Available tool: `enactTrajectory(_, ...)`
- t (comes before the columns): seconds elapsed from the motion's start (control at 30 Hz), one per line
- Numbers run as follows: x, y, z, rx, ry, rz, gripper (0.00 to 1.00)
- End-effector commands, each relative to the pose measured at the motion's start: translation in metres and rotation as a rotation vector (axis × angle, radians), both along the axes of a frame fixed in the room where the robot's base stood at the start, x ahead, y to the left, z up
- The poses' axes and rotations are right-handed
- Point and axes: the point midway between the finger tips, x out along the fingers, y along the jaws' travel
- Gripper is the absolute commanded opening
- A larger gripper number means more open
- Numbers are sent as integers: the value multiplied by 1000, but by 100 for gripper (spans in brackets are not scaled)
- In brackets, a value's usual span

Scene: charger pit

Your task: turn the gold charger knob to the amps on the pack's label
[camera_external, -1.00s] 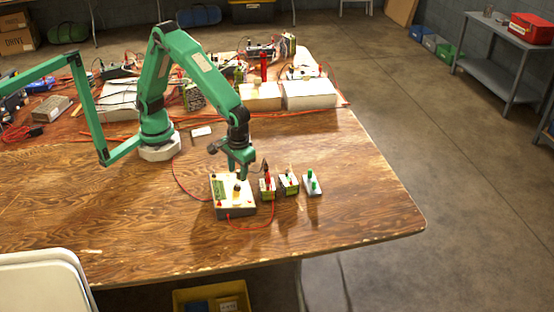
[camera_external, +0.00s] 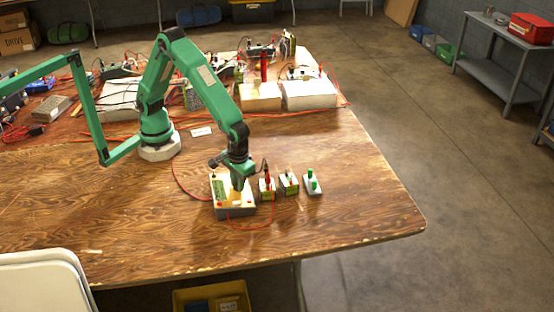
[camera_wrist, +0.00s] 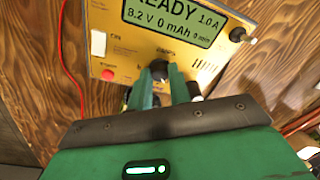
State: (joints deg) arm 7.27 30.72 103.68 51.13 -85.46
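The gold charger (camera_external: 222,211) sits near the table's front edge; its gold face (camera_wrist: 120,62) fills the top of the wrist view. Its display (camera_wrist: 172,17) reads READY, 1.0 A, 8.2 V, 0 mAh, 0 min. My gripper (camera_external: 238,188) is low over the charger, pointing down. In the wrist view my gripper (camera_wrist: 159,86) has its fingers apart, one on each side of the dark knob (camera_wrist: 158,68); I cannot tell whether they touch it. Small packs (camera_external: 267,192) (camera_external: 289,187) stand right of the charger, with labels too small to read.
A grey block with green posts (camera_external: 313,187) stands right of the packs. Red wires (camera_external: 268,222) loop around the charger. White boxes (camera_external: 310,95) and electronics crowd the back of the table. The front and right of the wooden table (camera_external: 350,215) are clear.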

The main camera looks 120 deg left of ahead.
Motion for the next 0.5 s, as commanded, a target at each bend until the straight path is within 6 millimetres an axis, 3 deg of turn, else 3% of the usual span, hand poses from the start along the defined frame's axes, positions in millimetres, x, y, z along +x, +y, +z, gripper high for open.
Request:
enactTrajectory(0.07, 0, 0, 0, 0, 0, 0, 0)
enactTrajectory(0.5, 0, 0, 1, -14, -20, -127, 0)
